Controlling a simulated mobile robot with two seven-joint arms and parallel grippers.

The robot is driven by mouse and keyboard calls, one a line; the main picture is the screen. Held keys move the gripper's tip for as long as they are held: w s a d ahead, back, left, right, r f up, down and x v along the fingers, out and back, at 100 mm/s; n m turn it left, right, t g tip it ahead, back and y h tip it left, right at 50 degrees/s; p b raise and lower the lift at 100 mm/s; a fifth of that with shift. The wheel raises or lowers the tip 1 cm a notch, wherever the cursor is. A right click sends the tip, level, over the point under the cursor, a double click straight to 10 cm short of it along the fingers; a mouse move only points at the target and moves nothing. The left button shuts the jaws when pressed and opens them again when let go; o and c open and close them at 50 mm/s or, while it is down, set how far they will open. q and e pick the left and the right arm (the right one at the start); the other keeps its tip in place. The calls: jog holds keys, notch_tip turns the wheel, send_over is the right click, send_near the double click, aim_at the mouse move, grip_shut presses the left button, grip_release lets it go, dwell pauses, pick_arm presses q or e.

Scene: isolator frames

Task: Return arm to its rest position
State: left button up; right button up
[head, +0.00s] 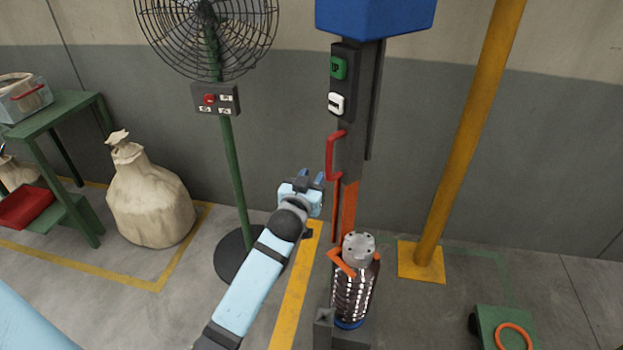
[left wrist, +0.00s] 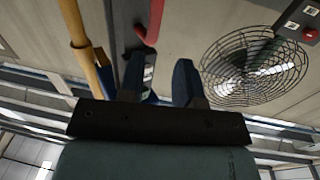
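My left arm reaches up from the bottom of the head view, pale blue with dark joints. Its gripper (head: 311,176) is near the red handle (head: 334,156) on the dark column, just left of it in the picture; no contact can be made out. In the left wrist view the two dark blue fingers (left wrist: 160,72) stand apart with nothing between them. The red handle shows beyond them in that view (left wrist: 154,22). My right gripper is in neither view.
A column with a green button (head: 338,68) and a white button (head: 336,103) stands ahead. A caged fan (head: 207,35) on a green pole stands left. A coil-wrapped cylinder (head: 353,290) stands below the column. A yellow post (head: 470,130) is right; a sack (head: 150,200) is left.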

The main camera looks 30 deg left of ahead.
pick_arm(q)
jog(key=shift+f, duration=0.1)
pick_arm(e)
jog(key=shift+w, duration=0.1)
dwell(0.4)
pick_arm(q)
jog(key=s+d+f+m+g+h, duration=0.2)
jog(key=s+d+f, duration=0.4)
jog(key=s, duration=0.4)
jog(key=s+d+f+m+g+h, duration=0.1)
jog(key=s+d+f+g+h, duration=0.25)
jog(key=s+f, duration=0.6)
jog(key=s+d+f+m+g+h, duration=0.1)
jog(key=s+d+f+m+g, duration=0.1)
jog(key=s+d+f, duration=0.65)
jog(key=s+a+r+p, duration=0.1)
jog(key=a+r+p, duration=0.1)
jog(key=r+p, duration=0.4)
jog(key=s+a+r+p, duration=0.1)
jog(key=a+r+p, duration=0.1)
jog(key=r+p, duration=0.5)
jog(key=shift+a+r+t+p, duration=0.3)
jog(key=shift+r+t, duration=0.15)
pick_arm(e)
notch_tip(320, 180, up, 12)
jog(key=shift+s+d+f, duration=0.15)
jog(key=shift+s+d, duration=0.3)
